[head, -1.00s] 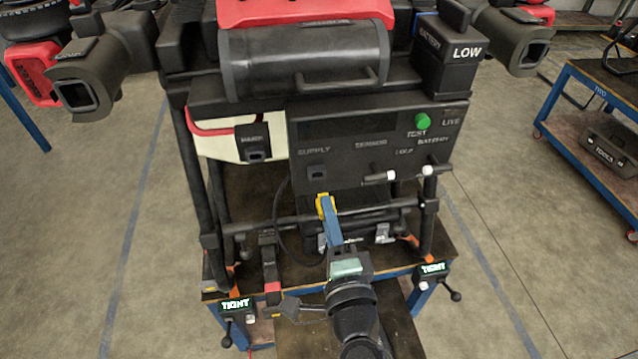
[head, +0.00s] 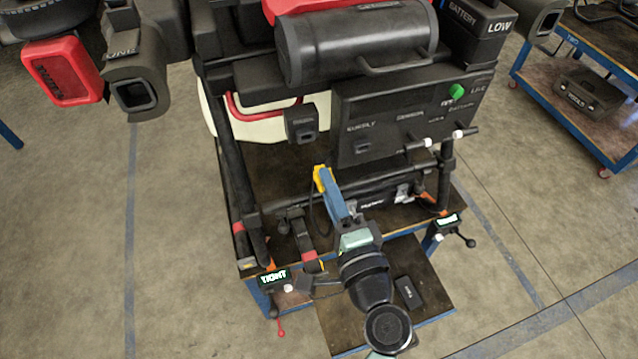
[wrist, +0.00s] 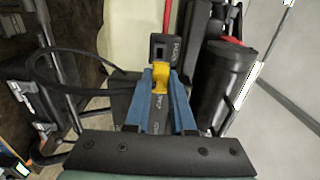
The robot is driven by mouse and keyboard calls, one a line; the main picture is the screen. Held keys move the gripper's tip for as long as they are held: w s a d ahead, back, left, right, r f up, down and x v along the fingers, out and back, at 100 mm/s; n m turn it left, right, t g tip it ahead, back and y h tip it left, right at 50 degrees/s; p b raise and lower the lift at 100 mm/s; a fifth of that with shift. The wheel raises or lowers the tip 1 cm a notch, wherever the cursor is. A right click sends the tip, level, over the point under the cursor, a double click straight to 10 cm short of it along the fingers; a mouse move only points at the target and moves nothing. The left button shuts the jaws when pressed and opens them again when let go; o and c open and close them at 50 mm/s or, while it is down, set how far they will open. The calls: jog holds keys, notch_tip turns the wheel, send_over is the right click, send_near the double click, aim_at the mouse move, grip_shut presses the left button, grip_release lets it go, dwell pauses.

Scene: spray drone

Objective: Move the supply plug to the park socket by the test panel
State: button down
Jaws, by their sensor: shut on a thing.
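My gripper (head: 328,190) has blue fingers and is shut on the yellow-and-dark supply plug (head: 321,178). In the wrist view the plug's yellow part (wrist: 160,79) shows between the fingertips, and a black cable loops off to the left. The park socket (head: 301,123) is a small dark block at the left of the test panel (head: 400,130), in front of the white tank. In the head view the plug is below the socket, with a visible gap. In the wrist view the socket (wrist: 162,47) lies straight ahead of the plug. The supply socket (head: 363,148) on the panel is empty.
Black landing-gear struts (head: 238,180) stand left of my gripper, and a dark crossbar runs behind it. Clamps with lit tags (head: 274,278) sit at the bench's front corners. A black cylinder (head: 355,45) is above the panel. A small dark box (head: 409,293) lies on the lower board.

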jog(key=shift+d, duration=0.1)
jog(key=shift+x, duration=2.95)
jog(key=shift+b+x, duration=0.7)
jog(key=shift+x, duration=0.5)
jog(key=c, duration=0.7)
grip_release()
jog(key=shift+f, duration=0.1)
jog(key=b+v, duration=0.3)
jog(key=v, duration=1)
jog(key=shift+w, duration=0.1)
